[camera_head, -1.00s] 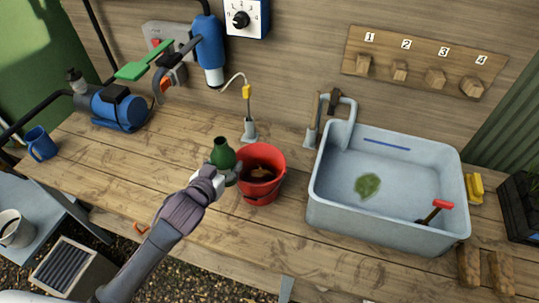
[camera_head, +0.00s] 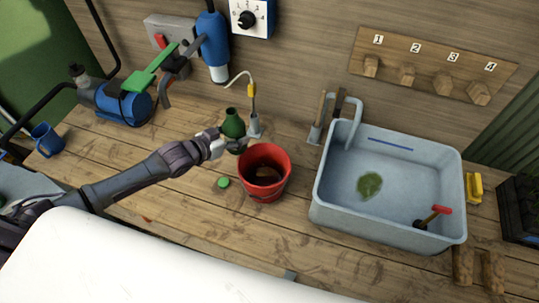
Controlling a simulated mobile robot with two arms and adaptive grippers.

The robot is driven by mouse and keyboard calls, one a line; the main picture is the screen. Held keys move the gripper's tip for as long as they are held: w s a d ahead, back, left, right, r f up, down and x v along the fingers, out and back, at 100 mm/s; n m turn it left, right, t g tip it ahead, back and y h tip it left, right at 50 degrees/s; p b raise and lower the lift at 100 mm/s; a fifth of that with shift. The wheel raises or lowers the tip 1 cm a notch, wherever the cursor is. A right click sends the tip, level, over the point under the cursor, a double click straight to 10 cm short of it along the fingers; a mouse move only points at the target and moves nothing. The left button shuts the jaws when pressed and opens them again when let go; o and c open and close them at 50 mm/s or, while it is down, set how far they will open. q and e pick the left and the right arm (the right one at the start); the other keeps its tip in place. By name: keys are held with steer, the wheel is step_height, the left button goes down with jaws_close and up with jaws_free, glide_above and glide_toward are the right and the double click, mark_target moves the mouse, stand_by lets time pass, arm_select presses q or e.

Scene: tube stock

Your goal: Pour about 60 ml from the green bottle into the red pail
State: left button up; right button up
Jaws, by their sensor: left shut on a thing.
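The green bottle (camera_head: 233,122) is close to upright, behind and to the left of the red pail. My left gripper (camera_head: 230,147) is shut on its lower part, which the fingers partly hide. I cannot tell whether the bottle's base touches the bench. The red pail (camera_head: 264,179) stands upright on the wooden bench, with something brown inside. A small round green cap (camera_head: 223,183) lies on the bench left of the pail. My right gripper is not in view.
A grey sink (camera_head: 335,214) stands right of the pail. A thin spout with a yellow part (camera_head: 252,90) rises behind the bottle. A blue pump (camera_head: 117,101) and a blue mug (camera_head: 46,140) are at the left.

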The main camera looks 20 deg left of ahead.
arm_select(q)
steer(key=shift+w+a+r, duration=0.2)
steer(key=shift+a, duration=0.15)
steer(key=shift+w+a+r, duration=0.15)
steer(key=shift+a, duration=0.2)
steer(key=shift+w+a+f, duration=0.1)
steer(key=shift+w+a, duration=0.05)
steer(key=shift+w, duration=0.05)
steer(key=shift+s, duration=0.1)
